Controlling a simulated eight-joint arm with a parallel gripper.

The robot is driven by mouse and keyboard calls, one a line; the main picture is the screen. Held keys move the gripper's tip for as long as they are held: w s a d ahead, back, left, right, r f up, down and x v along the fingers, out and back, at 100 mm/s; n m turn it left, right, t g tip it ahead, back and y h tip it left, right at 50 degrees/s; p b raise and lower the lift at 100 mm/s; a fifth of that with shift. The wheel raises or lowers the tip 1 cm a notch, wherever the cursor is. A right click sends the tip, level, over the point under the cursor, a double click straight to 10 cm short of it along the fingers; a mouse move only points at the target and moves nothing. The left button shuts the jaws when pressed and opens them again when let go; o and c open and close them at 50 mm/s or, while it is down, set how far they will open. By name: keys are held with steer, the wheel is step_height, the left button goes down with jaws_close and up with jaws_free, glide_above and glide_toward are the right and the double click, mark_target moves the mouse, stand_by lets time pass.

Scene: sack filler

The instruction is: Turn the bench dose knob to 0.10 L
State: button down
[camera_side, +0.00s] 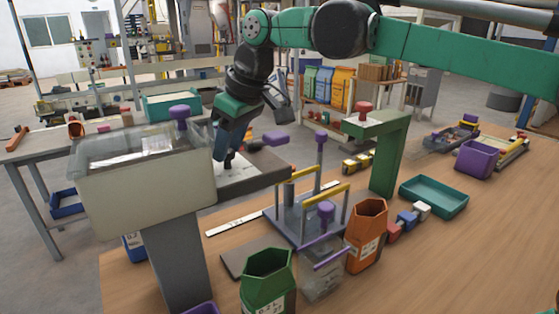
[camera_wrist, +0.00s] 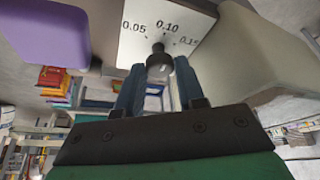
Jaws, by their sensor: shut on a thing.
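The dose knob (camera_wrist: 159,63) is small and dark, with a rounded end. It stands out from a white dial plate (camera_wrist: 140,35) marked 0.05, 0.10 and 0.15. In the wrist view its narrow dark part lies just below the 0.10 mark; the exact pointer setting is hard to read. My gripper (camera_wrist: 158,80) has its two blue fingers on either side of the knob, shut on it. In the side view my gripper (camera_side: 224,158) reaches down at the dial box (camera_side: 255,185), beside the beige hopper, and mostly hides the knob.
The beige hopper (camera_side: 150,200) with a clear lid stands close on the left. A purple handle (camera_side: 276,138) sticks out just right of my gripper.

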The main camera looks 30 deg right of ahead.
steer(key=c, duration=0.8)
jaws_free()
steer(key=shift+r, duration=0.1)
steer(key=shift+v, duration=2.75)
steer(key=x, duration=0.5)
steer(key=shift+w+a+f+m, duration=0.1)
steer(key=shift+a+f+m, duration=0.05)
steer(key=shift+f+m, duration=0.2)
steer(key=shift+m+h, duration=0.5)
steer(key=shift+m, duration=0.55)
steer(key=shift+s+r+t, duration=0.2)
steer(key=shift+r+t, duration=0.1)
steer(key=shift+r, duration=0.25)
